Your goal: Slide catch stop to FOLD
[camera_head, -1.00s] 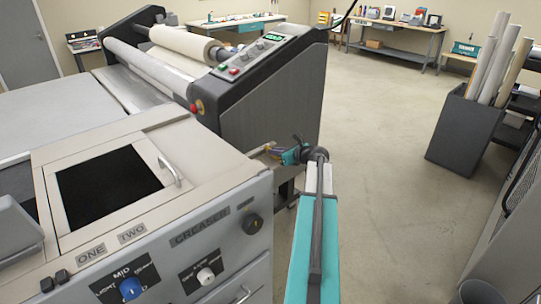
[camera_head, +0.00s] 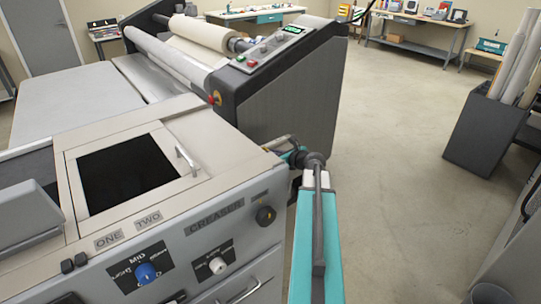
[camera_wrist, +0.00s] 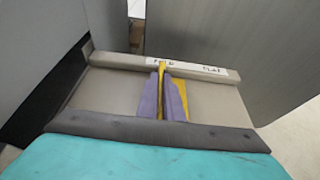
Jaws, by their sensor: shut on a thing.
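In the wrist view, the yellow catch stop (camera_wrist: 162,78) stands upright at the far edge of a beige tray (camera_wrist: 112,92). A white label strip (camera_wrist: 190,66) on that edge reads FOLD to the left and FLAT to the right. The stop is at the FOLD lettering and partly covers it. My gripper (camera_wrist: 163,92), with purple fingers, is shut on the stop, with yellow showing between and beside the fingers. In the head view my gripper reaches the far right end of the creaser (camera_head: 225,195); its fingertips and the stop are too small to make out there.
The large laminator (camera_head: 285,95) stands close behind the creaser. Grey panels rise beyond the tray in the wrist view. Open floor (camera_head: 395,190) lies to the right, with a dark bin (camera_head: 485,130) of rolls farther off.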

